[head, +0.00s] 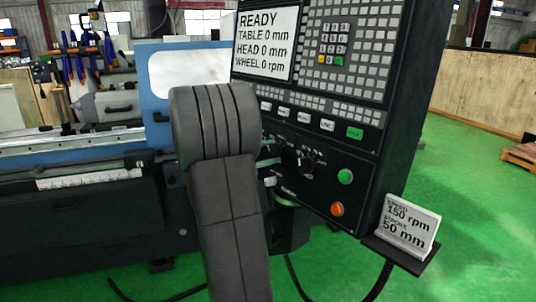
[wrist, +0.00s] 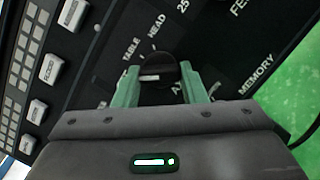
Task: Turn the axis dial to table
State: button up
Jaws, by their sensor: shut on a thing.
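The axis dial (wrist: 158,68) is a dark round knob with a short white mark, seen in the wrist view. My gripper (wrist: 160,76) has its two green fingers shut on the dial, one on each side. The label TABLE (wrist: 131,48) is printed above and left of the dial, and HEAD (wrist: 156,25) is further up. The white mark lies about level in the picture; which label it points at I cannot tell. In the head view my arm hides the dial, and only a bit of my gripper shows. The screen (head: 266,42) reads READY, TABLE 0 mm, HEAD 0 mm, WHEEL 0 rpm.
Another dial (head: 306,159) sits just right of my arm, with a green button (head: 345,176) and an orange button (head: 337,209) beyond it. A sign (head: 408,228) reading speed 150 rpm, stroke 50 mm stands on a small shelf.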

jog(key=shift+f+b, duration=0.15)
jog(key=shift+b, duration=0.15)
jog(key=m+b, duration=0.3)
jog(key=shift+f+g+b, duration=0.1)
jog(key=shift+g+b, duration=0.2)
jog(key=shift+g, duration=0.1)
jog(key=m+b, duration=0.2)
jog(key=m, duration=0.1)
jog(key=m+g+y+b, duration=0.1)
jog(key=m+b, duration=0.1)
jog(key=shift+r, duration=0.4)
jog(key=o, duration=1)
jog(key=v, duration=1.3)
jog(key=shift+s+a+r, duration=0.15)
jog(key=shift+a, duration=0.25)
